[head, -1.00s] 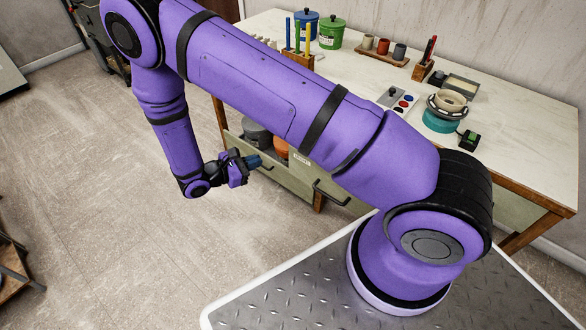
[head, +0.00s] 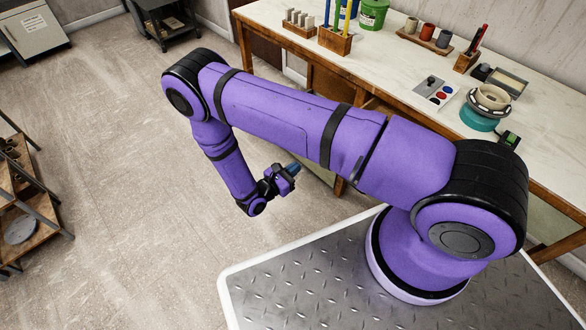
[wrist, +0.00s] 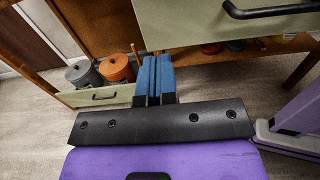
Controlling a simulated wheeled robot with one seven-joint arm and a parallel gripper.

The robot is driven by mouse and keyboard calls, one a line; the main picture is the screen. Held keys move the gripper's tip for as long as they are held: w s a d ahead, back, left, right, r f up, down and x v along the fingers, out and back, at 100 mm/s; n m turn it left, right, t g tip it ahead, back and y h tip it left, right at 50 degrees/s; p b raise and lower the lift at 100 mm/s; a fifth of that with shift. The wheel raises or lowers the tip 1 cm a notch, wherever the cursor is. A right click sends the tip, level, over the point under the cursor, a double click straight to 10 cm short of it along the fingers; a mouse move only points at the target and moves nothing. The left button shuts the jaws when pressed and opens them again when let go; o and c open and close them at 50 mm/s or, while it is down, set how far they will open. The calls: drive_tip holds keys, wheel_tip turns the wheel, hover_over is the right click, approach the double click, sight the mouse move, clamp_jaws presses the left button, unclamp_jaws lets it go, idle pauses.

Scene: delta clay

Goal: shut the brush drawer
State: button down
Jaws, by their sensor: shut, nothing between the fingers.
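My gripper (head: 292,168) is below my arm in the head view, beside the workbench front. Its two blue fingers (wrist: 155,76) are together and empty in the wrist view. A pale drawer front with a black bar handle (wrist: 278,10) is at the upper right of the wrist view, just beyond and right of the fingertips. A lower pale front with a handle (wrist: 103,96) is at the left, with a grey pot (wrist: 83,74) and an orange pot (wrist: 116,68) behind it. No brushes or readable label show, so I cannot tell which is the brush drawer. My arm hides most of the bench front in the head view.
The workbench top (head: 385,75) holds cups, tool blocks and a turntable (head: 480,116). A wooden shelf rack (head: 28,205) stands at the left edge. The floor between rack and bench is clear.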

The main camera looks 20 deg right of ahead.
drive_tip(key=x, duration=1)
drive_tip(key=shift+d, duration=0.2)
drive_tip(key=shift+w+d, duration=0.1)
drive_tip(key=x, duration=2.8)
drive_tip(key=shift+f, duration=0.15)
drive_tip(key=shift+w+d, duration=0.1)
drive_tip(key=shift+d, duration=0.3)
